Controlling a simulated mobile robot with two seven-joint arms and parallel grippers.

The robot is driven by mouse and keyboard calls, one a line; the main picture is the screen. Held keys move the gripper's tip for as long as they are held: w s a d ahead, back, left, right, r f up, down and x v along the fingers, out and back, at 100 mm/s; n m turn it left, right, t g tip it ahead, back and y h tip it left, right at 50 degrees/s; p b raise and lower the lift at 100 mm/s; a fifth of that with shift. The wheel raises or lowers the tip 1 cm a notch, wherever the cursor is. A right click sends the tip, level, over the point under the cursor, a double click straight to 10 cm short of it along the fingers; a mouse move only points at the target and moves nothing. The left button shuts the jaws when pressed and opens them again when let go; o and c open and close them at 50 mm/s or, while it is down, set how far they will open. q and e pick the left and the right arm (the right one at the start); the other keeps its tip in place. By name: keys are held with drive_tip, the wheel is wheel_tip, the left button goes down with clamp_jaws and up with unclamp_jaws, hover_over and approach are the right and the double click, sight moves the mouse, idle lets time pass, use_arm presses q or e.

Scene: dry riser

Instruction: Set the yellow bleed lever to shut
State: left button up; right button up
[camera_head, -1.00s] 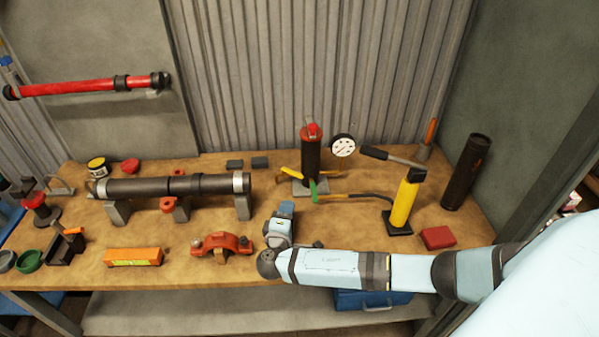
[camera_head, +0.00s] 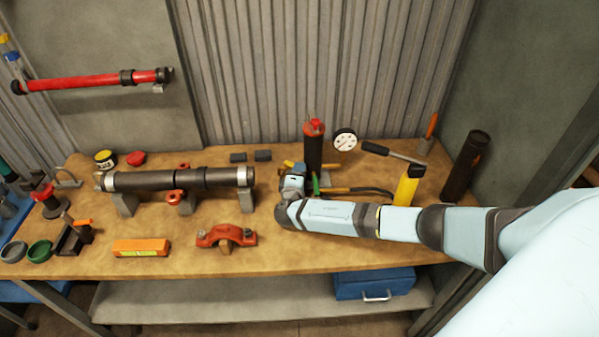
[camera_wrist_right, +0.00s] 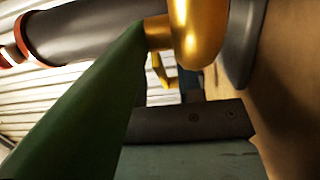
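The yellow bleed lever (camera_head: 289,164) shows as a small yellow piece left of the foot of the upright black cylinder with a red top (camera_head: 313,147). My right gripper (camera_head: 294,172) is at that foot, in front of the lever, and its wrist hides much of the base there. In the right wrist view, a brass fitting (camera_wrist_right: 202,28) is close, with a green handle (camera_wrist_right: 85,105) large in front. A small yellow curved piece (camera_wrist_right: 160,72) shows behind; I cannot tell whether it is the lever. Fingertips are not clear, nor is any contact. My left gripper is not in view.
A white-faced gauge (camera_head: 345,140) and a yellow hand pump (camera_head: 406,187) with a hose stand right of the cylinder. A black pipe on supports (camera_head: 150,180), an orange clamp (camera_head: 226,235) and an orange box (camera_head: 141,247) lie left.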

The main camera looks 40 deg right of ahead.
clamp_jaws()
drive_tip(key=shift+a+f+b, duration=0.1)
drive_tip(key=shift+a+b, duration=0.1)
drive_tip(key=shift+b, duration=0.1)
drive_tip(key=m+g+h+b, duration=0.1)
drive_tip(key=a+m+g+h+b, duration=0.1)
drive_tip(key=m+g+b, duration=0.1)
drive_tip(key=g, duration=0.1)
drive_tip(key=shift+w+a+f+h, duration=0.1)
drive_tip(key=shift+a+f+h, duration=0.05)
drive_tip(key=shift+a+h, duration=0.2)
drive_tip(key=shift+a+r+m+g+h+b, duration=0.25)
drive_tip(key=shift+m+g+h+b, duration=0.2)
drive_tip(key=shift+m+g, duration=0.35)
drive_tip(key=shift+r, duration=0.1)
unclamp_jaws()
